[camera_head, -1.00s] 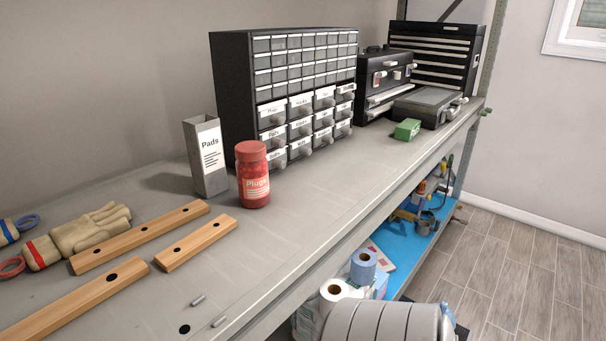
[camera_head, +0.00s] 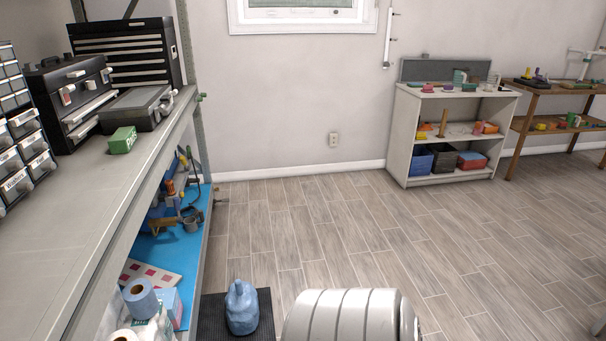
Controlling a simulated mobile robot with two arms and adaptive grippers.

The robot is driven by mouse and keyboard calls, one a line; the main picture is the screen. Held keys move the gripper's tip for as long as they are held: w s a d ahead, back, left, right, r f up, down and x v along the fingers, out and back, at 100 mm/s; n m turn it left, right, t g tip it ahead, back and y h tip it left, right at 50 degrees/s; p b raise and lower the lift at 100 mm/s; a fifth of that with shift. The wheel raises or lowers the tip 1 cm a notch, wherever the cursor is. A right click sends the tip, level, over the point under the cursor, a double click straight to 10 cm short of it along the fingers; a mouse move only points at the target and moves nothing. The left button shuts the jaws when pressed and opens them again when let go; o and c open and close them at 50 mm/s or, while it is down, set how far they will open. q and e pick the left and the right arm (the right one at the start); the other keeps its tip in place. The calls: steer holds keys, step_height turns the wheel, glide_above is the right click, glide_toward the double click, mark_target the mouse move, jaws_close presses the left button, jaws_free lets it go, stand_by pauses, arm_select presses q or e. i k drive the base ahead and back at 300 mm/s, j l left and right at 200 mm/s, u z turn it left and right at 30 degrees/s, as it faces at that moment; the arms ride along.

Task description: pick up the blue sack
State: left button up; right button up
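The blue sack (camera_head: 242,308) stands upright on a dark mat (camera_head: 266,319) on the floor, at the bottom of the head view, left of centre. It is beside the workbench's lower shelf and apart from it. A ribbed grey-white part of my own body shows just right of the sack at the bottom edge. Neither of my grippers is in view.
The workbench (camera_head: 90,190) runs along the left, with a blue lower shelf (camera_head: 178,252) holding tools and paper rolls (camera_head: 141,299). A white shelf unit (camera_head: 402,137) and a wooden table (camera_head: 519,122) stand at the far wall. The wooden floor (camera_head: 330,235) between is clear.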

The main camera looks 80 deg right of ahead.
mark_target(242, 312)
steer(key=z, duration=1.8)
steer(key=l+u, duration=0.2)
steer(key=u, duration=0.2)
steer(key=i+l+u, duration=0.1)
steer(key=u, duration=0.25)
steer(key=l+u, duration=0.5)
steer(key=u, duration=0.3)
